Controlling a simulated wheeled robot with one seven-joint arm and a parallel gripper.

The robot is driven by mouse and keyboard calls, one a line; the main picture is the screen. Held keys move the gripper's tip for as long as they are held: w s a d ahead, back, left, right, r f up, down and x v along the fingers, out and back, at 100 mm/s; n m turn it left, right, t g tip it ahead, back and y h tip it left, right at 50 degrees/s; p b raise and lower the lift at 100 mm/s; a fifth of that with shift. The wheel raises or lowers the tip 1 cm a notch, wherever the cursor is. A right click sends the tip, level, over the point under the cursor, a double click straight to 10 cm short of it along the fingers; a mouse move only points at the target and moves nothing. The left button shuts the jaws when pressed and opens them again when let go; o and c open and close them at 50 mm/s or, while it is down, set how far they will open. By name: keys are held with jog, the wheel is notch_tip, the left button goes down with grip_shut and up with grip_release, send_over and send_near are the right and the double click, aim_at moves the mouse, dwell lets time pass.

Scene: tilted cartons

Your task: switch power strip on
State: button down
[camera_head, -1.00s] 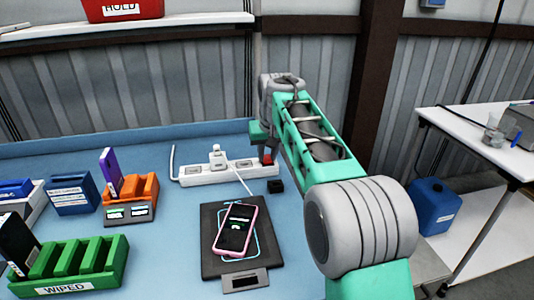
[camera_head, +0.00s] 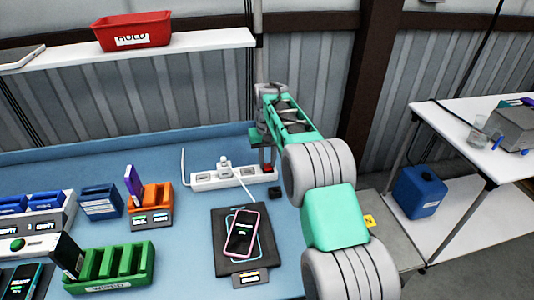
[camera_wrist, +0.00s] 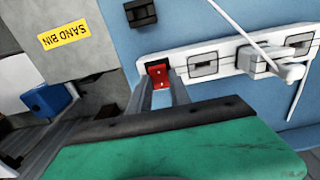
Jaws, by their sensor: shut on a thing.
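The white power strip (camera_head: 205,180) lies on the blue bench near the back, with a white plug (camera_head: 224,167) in it. Its red rocker switch (camera_head: 268,168) is at the right end and also shows in the wrist view (camera_wrist: 158,76). My gripper (camera_head: 267,158) reaches down over that end. In the wrist view my two fingers (camera_wrist: 164,84) stand on either side of the switch, shut on it. The fingers hide part of the switch, and I cannot tell which way it is rocked.
A phone (camera_head: 242,232) lies on a dark charging pad (camera_head: 228,262) in front of the strip. A small black block (camera_head: 274,192) sits just before the strip's right end. Orange (camera_head: 150,198) and green (camera_head: 107,270) racks stand left. A red HOLD bin (camera_head: 132,32) is on the shelf.

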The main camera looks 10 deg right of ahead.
aim_at(267, 166)
jog(key=c, duration=1.2)
grip_release()
jog(key=shift+r, duration=0.1)
notch_tip(267, 166, up, 7)
jog(key=shift+f+b, duration=0.1)
jog(key=shift+b, duration=0.35)
jog(key=shift+s+r, duration=0.1)
jog(key=shift+r, duration=0.35)
